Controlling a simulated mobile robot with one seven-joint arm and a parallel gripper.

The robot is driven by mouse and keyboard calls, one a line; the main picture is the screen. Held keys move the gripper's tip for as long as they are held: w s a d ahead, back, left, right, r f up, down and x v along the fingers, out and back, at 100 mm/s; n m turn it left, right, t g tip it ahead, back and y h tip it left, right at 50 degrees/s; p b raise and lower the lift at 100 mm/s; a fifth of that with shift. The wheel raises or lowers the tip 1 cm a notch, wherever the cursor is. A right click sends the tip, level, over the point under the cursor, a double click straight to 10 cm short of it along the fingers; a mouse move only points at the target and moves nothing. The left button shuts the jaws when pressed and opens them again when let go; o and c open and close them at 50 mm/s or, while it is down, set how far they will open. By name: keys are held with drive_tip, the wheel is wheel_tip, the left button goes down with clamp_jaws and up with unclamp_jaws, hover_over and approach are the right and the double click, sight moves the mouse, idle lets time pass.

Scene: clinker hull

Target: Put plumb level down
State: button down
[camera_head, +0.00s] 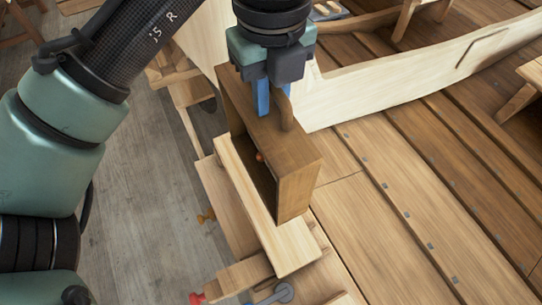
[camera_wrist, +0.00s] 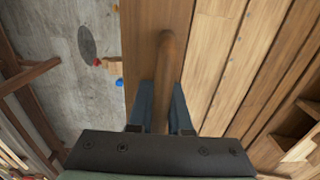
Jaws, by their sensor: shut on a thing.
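The plumb level (camera_head: 298,178) is a brown wooden box frame, open on one side, with a rounded handle on top. A small orange bob (camera_head: 259,157) shows inside it. My gripper (camera_head: 272,104) is shut on the handle from above, with a blue finger on the near side. In the wrist view my gripper (camera_wrist: 163,100) has the handle (camera_wrist: 167,55) between its fingers, over the level's brown top (camera_wrist: 140,40). The level is over or against a pale wooden beam (camera_head: 262,215); I cannot tell whether they touch. Its underside is hidden.
A pale curved hull plank (camera_head: 400,80) runs behind the level to the upper right. Brown planks with metal rivets (camera_head: 430,190) fill the right side. Grey floor (camera_head: 140,200) lies to the left.

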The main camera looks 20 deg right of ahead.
sight(270, 154)
drive_tip(key=f, duration=0.3)
drive_tip(key=shift+s+a+f, duration=0.15)
drive_tip(key=shift+a, duration=0.05)
wheel_tip(270, 154, down, 4)
drive_tip(key=shift+f+p, duration=0.2)
drive_tip(key=shift+p, duration=0.5)
drive_tip(key=shift+f, duration=0.1)
